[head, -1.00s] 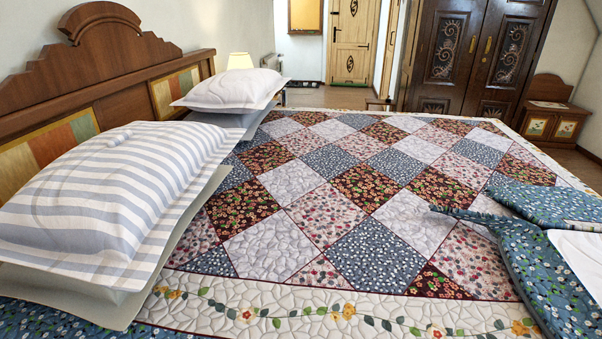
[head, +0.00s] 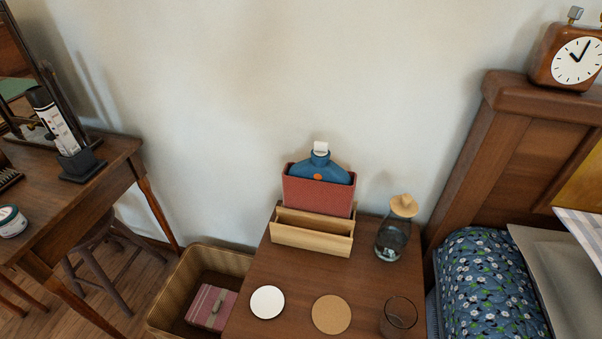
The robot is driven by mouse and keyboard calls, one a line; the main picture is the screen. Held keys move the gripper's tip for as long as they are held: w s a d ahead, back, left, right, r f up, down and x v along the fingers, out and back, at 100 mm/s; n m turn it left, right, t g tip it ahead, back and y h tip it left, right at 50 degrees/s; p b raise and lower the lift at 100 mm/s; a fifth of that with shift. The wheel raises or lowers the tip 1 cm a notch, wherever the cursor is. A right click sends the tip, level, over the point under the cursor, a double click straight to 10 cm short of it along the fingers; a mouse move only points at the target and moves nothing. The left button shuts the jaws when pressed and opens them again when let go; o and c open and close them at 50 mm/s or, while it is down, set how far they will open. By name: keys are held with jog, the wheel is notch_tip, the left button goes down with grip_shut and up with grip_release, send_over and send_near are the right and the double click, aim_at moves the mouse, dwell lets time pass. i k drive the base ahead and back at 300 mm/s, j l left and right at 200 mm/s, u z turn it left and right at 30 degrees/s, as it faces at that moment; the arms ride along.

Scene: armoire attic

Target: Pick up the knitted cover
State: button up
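A blue bottle-like thing (head: 320,168), probably a hot water bottle, has a white stopper and an orange dot. It stands upright behind or inside a flat red piece (head: 318,196) on the bedside table. The red piece stands in or behind a light wooden rack (head: 312,232). A folded pink-red striped thing (head: 212,307) lies in the wicker basket (head: 178,291) left of the table. I cannot tell for sure which of these red things is the knitted cover. My gripper is not in view.
The bedside table (head: 262,258) also holds a glass carafe (head: 394,232), a drinking glass (head: 398,316), a cork coaster (head: 331,314) and a white disc (head: 267,302). The bed headboard (head: 520,130) stands close on the right. A desk (head: 95,185) and stool (head: 100,255) are at left.

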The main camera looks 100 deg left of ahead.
aim_at(319, 197)
jog(key=u, duration=2.3)
jog(key=l+u, duration=0.2)
jog(key=l, duration=0.15)
jog(key=k+l+u, duration=0.25)
jog(key=l+u, duration=0.2)
jog(key=l, duration=0.25)
